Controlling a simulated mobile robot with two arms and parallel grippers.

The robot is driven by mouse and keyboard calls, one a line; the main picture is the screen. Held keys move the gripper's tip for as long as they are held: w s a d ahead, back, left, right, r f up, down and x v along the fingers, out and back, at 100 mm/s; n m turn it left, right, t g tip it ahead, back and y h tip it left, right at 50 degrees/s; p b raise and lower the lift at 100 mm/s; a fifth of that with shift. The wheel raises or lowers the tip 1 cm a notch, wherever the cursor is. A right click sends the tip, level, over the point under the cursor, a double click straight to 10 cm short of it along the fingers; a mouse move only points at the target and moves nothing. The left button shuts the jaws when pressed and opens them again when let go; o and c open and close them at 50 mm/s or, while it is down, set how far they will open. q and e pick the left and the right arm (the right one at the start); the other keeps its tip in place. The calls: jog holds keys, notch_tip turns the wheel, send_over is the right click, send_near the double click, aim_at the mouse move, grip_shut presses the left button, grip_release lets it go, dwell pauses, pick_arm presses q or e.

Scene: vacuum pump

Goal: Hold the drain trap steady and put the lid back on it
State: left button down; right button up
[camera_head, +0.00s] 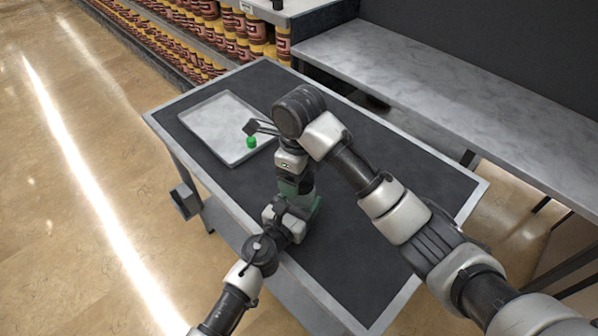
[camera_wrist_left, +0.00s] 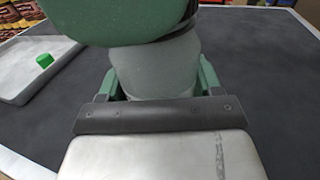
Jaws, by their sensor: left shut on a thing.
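The drain trap (camera_head: 289,187) stands near the middle of the table, partly covered by my arms. In the left wrist view, the drain trap (camera_wrist_left: 155,68) has a green upper part, a greyish body and green parts low at its sides. My left gripper (camera_head: 294,204) is shut on it from the front; a dark finger edge (camera_wrist_left: 160,115) lies against it. A small green cap, seemingly the lid (camera_head: 251,142), is on the tray; it also shows in the left wrist view (camera_wrist_left: 44,60). My right gripper (camera_head: 261,128) is just above the lid, its fingers apart.
The shallow grey tray (camera_head: 205,128) lies at the table's far left. The dark table top (camera_head: 365,250) is clear at the front right. A grey counter (camera_head: 440,90) stands behind, and shelves of jars (camera_head: 240,35) are at the back.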

jog(key=shift+w+a+r+n, duration=0.15)
jog(key=shift+a+r+n, duration=0.1)
jog(key=shift+a+n, duration=0.15)
jog(key=r+m, duration=0.2)
jog(key=m, duration=0.9)
jog(key=r+m, duration=0.2)
jog(key=m, duration=1)
jog(key=r+m+t, duration=0.1)
jog(key=r+m, duration=0.2)
jog(key=m, duration=0.8)
jog(key=shift+w+a+m+y, duration=0.25)
jog(key=shift+a+m+y, duration=0.05)
jog(key=shift+a+m, duration=0.1)
jog(key=n, duration=0.4)
jog(key=d+n, duration=0.1)
jog(key=n, duration=0.1)
jog(key=shift+s, duration=0.25)
jog(key=n, duration=0.4)
jog(key=d+n+g, duration=0.1)
jog(key=n, duration=0.1)
jog(key=shift+s+r, duration=0.1)
jog(key=shift+s, duration=0.2)
